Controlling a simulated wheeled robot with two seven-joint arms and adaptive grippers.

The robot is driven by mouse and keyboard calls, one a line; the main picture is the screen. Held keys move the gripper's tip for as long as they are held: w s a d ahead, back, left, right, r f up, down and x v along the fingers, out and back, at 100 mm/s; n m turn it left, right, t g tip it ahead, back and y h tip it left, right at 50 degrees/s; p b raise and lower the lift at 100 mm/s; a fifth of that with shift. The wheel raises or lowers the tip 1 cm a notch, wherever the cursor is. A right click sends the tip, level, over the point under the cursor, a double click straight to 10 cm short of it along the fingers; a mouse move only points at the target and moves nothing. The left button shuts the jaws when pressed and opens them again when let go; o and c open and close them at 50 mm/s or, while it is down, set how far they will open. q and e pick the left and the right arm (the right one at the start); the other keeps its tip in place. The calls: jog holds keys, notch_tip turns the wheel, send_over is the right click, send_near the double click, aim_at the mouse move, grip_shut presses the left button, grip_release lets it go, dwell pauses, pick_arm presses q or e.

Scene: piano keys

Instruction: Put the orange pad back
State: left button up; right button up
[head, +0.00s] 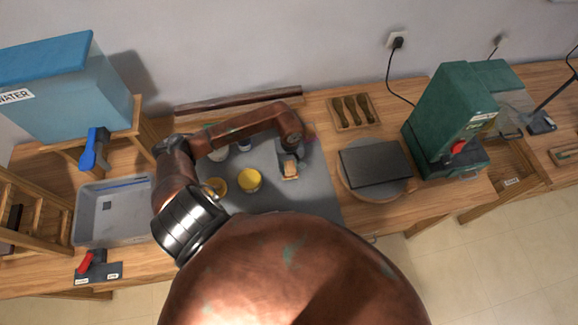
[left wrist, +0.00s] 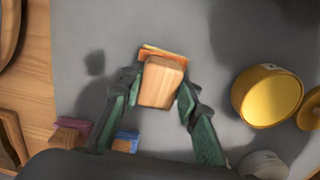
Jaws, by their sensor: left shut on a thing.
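The orange pad (left wrist: 163,52) shows as a thin edge under a pale wooden block (left wrist: 162,82) in the left wrist view. My left gripper (left wrist: 158,92) is shut on this block, one green finger at each side. In the head view the block (head: 290,169) shows small over the grey mat (head: 318,185), below my left gripper (head: 290,158). I cannot tell whether the pad touches the mat. A block with a blue pad (left wrist: 128,136) and one with a dark pink pad (left wrist: 74,126) stand nearby, partly hidden. My right gripper is not in view.
A yellow cup (head: 249,180) stands on the mat left of the block. A wooden tray (head: 352,112) with several dark pieces lies behind right. A dark square slab (head: 375,163) lies to the right, before a green machine (head: 453,115). A grey basin (head: 113,215) is at left.

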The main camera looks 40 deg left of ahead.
aim_at(290, 167)
pick_arm(q)
jog(key=shift+f, duration=0.1)
jog(key=shift+f, duration=0.1)
jog(key=o, duration=1)
jog(key=shift+w+r, duration=0.1)
jog(key=shift+r, duration=0.45)
notch_tip(290, 167, up, 11)
jog(key=shift+r+b, duration=0.15)
jog(key=shift+b, duration=0.6)
